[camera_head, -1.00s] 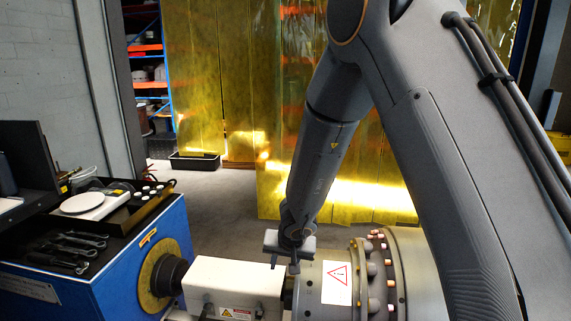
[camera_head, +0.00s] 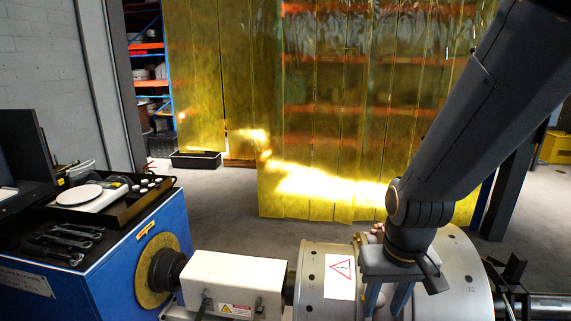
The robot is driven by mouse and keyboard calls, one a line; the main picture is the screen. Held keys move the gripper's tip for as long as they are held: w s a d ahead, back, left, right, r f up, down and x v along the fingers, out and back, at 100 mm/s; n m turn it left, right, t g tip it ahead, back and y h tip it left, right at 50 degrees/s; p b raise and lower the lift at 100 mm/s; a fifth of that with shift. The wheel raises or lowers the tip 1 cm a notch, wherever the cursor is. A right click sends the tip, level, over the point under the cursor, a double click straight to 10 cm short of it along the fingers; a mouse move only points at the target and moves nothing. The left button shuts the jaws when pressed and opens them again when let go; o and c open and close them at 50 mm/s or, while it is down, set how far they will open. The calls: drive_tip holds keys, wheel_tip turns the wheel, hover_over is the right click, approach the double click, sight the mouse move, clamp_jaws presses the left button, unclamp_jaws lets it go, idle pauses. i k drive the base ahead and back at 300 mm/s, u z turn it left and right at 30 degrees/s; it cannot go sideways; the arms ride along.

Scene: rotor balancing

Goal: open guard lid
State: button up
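The guard lid appears to be the white box-shaped cover (camera_head: 238,274) over the shaft between the blue machine and the rotor. It sits level and looks closed, with a yellow warning label and a dark handle-like part on its front side. My gripper (camera_head: 386,300) is to the right of it, pointing down at the large metal rotor (camera_head: 322,262). Its two fingers are apart with a gap between them, and I see nothing held. The fingers cover part of the rotor; I cannot tell whether they touch it.
The blue machine (camera_head: 118,262) with a round yellow flange stands at the left. Wrenches (camera_head: 70,240) and a tray with a white disc (camera_head: 79,195) lie on top. Yellow strip curtains (camera_head: 330,130) hang behind. Floor behind the rotor is clear.

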sight(257, 281)
drive_tip(key=z, duration=1.1)
drive_tip(key=k, duration=0.8)
drive_tip(key=u, duration=1)
drive_tip(key=i, duration=0.5)
drive_tip(key=z, duration=0.05)
